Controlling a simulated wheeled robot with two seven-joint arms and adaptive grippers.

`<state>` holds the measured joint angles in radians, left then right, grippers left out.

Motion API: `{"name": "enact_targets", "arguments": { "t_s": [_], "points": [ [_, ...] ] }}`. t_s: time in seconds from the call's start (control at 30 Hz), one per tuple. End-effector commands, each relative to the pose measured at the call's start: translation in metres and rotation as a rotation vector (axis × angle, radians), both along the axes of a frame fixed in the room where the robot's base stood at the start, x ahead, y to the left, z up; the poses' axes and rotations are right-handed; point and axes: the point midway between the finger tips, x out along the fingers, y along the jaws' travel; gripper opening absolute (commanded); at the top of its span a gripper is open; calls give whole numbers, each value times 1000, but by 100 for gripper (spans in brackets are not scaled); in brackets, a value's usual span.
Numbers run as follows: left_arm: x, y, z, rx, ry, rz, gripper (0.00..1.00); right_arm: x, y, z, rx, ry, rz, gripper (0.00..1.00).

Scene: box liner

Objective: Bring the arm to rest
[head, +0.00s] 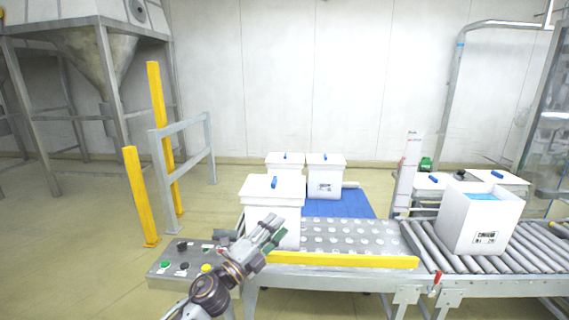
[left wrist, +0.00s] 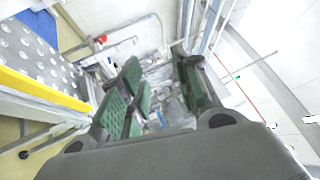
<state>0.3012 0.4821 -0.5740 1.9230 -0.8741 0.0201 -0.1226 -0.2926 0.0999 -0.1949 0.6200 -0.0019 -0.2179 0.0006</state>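My left gripper (head: 272,235) is raised in front of the near white lidded box, above the control panel side of the conveyor. In the left wrist view my left gripper (left wrist: 160,90) has its green-padded fingers spread apart with nothing between them. My right gripper is not in view in the head picture.
A white lidded box (head: 272,188) stands close behind my left gripper. Two more stand behind it by a blue mat (head: 335,204). An open white box with blue inside (head: 479,220) is on the roller conveyor (head: 430,245). A yellow rail (head: 345,260) edges the ball table. A button panel (head: 180,262) is at left.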

Motion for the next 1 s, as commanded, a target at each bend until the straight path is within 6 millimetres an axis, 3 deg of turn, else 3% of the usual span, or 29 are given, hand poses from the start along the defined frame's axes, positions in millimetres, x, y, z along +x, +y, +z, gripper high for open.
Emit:
{"name": "enact_targets", "arguments": {
  "t_s": [0.27, 0.57, 0.77, 1.0],
  "points": [
    [0, 47, -22, -255, 231, 195, 32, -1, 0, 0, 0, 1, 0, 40],
    [-14, 100, -73, -485, 514, 406, 32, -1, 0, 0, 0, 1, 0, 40],
    [-37, 132, -117, -612, 718, 548, 32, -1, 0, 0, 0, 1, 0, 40],
    [-82, 162, -174, -739, 976, 714, 32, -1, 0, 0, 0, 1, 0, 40]
  ]
}}
